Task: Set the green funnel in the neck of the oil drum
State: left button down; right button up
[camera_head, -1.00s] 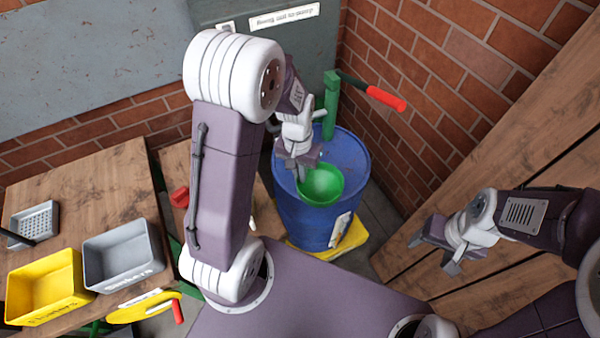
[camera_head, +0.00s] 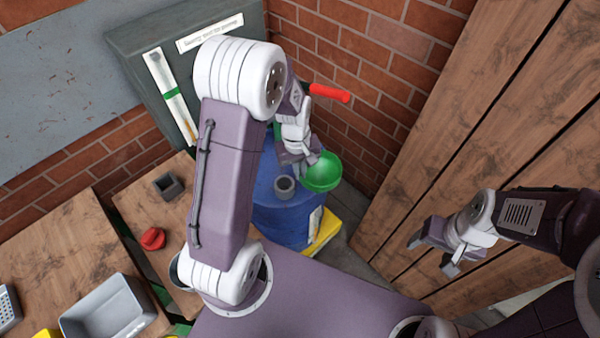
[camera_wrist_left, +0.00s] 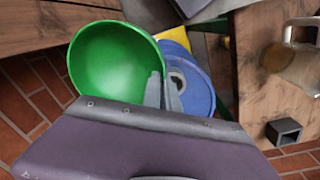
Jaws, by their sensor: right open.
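The green funnel (camera_head: 322,174) hangs at my left gripper (camera_head: 309,170), above the right side of the blue oil drum (camera_head: 290,222). The drum's neck, a grey ring (camera_head: 284,186), is uncovered, left of the funnel and apart from it. In the left wrist view the funnel (camera_wrist_left: 108,58) is large, with its rim against my left fingertips (camera_wrist_left: 162,90), which look shut on it. The drum (camera_wrist_left: 200,92) and its neck (camera_wrist_left: 177,82) lie beyond the fingers. The funnel's spout is hidden. My right gripper (camera_head: 435,246) is open and empty at the right.
A red-handled lever (camera_head: 328,93) stands behind the drum, near the brick wall (camera_head: 385,60). A wooden partition (camera_head: 480,130) is at the right. Tables at the left carry a grey bin (camera_head: 108,308), a red object (camera_head: 152,239) and a small grey box (camera_head: 168,186).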

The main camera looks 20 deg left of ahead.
pick_arm(q)
jog(key=s+a+r+n+p, duration=0.45)
jog(key=a+n+p, duration=0.25)
jog(key=n+p, duration=0.5)
jog(key=shift+m, duration=0.7)
jog(key=f+b, duration=0.2)
jog(key=w+f+b, duration=0.1)
jog(key=f+b, duration=0.1)
jog(key=f, duration=0.1)
jog(key=shift+s, duration=0.15)
jog(key=shift+f, duration=0.2)
jog(key=shift+f+b, duration=1.1)
